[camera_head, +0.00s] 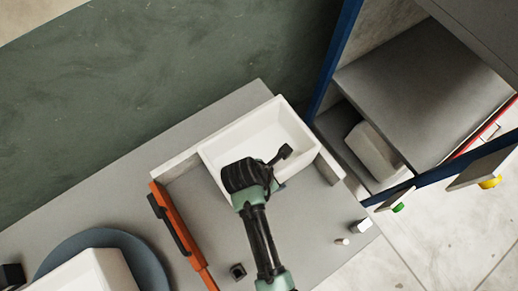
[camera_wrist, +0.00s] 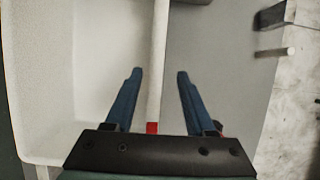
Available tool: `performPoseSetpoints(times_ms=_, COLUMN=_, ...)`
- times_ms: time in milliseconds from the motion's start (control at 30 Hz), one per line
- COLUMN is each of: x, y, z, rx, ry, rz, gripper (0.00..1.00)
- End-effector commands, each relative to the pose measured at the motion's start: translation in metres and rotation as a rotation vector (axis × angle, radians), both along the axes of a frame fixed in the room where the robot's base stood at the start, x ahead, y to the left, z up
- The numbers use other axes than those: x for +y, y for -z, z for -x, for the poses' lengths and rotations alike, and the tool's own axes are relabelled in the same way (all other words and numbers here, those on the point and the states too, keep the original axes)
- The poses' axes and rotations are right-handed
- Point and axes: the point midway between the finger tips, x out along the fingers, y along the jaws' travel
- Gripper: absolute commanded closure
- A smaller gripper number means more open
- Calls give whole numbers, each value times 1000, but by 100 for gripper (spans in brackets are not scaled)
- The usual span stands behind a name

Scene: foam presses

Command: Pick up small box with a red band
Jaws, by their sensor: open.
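I cannot make out a whole small box with a red band. In the wrist view a small red patch (camera_wrist: 152,128) shows low between my fingers, at the near end of a pale wall strip; what it belongs to is mostly hidden by my gripper's body. Another bit of red shows behind the right finger. My gripper (camera_wrist: 160,72) is open, with nothing seen held, and its fingers lie on either side of the strip. In the head view my gripper (camera_head: 279,158) is over the front edge of a white tray (camera_head: 230,145).
An orange bar (camera_head: 178,235) with a black handle stands left of my arm. A blue-framed cabinet (camera_head: 340,55) with a grey shelf (camera_head: 415,85) is at the right. A small white block (camera_head: 363,226) and a peg (camera_head: 343,241) stand near the table's right edge. A blue-grey disc (camera_head: 140,255) is at lower left.

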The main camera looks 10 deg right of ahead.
Motion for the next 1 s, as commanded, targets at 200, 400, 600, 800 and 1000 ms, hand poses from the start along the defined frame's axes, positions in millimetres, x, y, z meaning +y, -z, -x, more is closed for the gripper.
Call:
performPoseSetpoints(times_ms=200, x=-5, y=19, z=-6, rx=2, ry=-1, rz=0, gripper=45)
performPoseSetpoints(times_ms=400, x=-12, y=40, z=-10, rx=1, ry=2, rz=1, gripper=45)
performPoseSetpoints(times_ms=600, x=-15, y=47, z=-11, rx=-1, ry=0, rz=0, gripper=45)
performPoseSetpoints(times_ms=800, x=-15, y=47, z=-11, rx=-1, ry=0, rz=0, gripper=50)
performPoseSetpoints(times_ms=1000, x=-15, y=47, z=-11, rx=-1, ry=0, rz=0, gripper=86)
